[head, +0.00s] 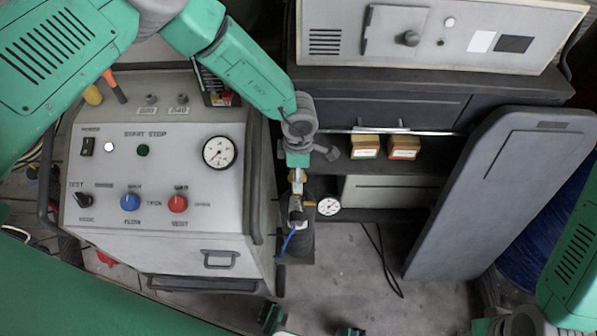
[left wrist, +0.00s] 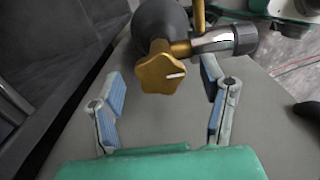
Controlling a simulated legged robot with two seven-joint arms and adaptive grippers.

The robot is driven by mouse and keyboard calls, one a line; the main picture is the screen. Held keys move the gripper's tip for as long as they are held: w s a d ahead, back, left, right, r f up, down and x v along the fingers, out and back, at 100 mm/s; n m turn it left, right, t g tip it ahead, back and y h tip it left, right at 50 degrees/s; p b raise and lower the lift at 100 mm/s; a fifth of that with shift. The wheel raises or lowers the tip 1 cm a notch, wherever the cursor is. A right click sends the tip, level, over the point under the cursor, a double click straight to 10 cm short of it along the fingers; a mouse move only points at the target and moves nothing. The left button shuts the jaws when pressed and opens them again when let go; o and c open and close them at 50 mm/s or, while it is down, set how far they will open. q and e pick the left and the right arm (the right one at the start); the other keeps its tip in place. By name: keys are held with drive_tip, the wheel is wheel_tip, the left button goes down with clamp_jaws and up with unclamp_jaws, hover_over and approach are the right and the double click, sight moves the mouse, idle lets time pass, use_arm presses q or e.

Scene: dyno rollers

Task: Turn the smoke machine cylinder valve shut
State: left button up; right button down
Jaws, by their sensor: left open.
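The gold star-shaped valve knob (left wrist: 160,74), with a white mark on its face, is near the top middle of the left wrist view. It sits on a dark rounded cylinder (left wrist: 163,22), beside a silver and brass fitting (left wrist: 222,42). In the head view the dark cylinder (head: 298,246) stands right of the grey machine, its valve mostly hidden under my arm. My left gripper (head: 297,188) is over the valve. In the left wrist view its fingers (left wrist: 160,92) are open on either side of the knob, with gaps visible.
The grey smoke machine (head: 170,262) stands close left of the cylinder. A round gauge (head: 328,206) and a blue hose (head: 289,240) are beside the cylinder. A dark cabinet (head: 390,108) with small boxes (head: 365,146) is behind. A grey panel (head: 490,200) leans at right. Floor in front is partly clear.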

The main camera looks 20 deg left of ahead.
use_arm(q)
drive_tip(key=shift+a+f, duration=0.1)
drive_tip(key=shift+f, duration=0.15)
drive_tip(key=shift+c, duration=0.4)
drive_tip(key=shift+a, duration=0.1)
drive_tip(key=c, duration=1.1)
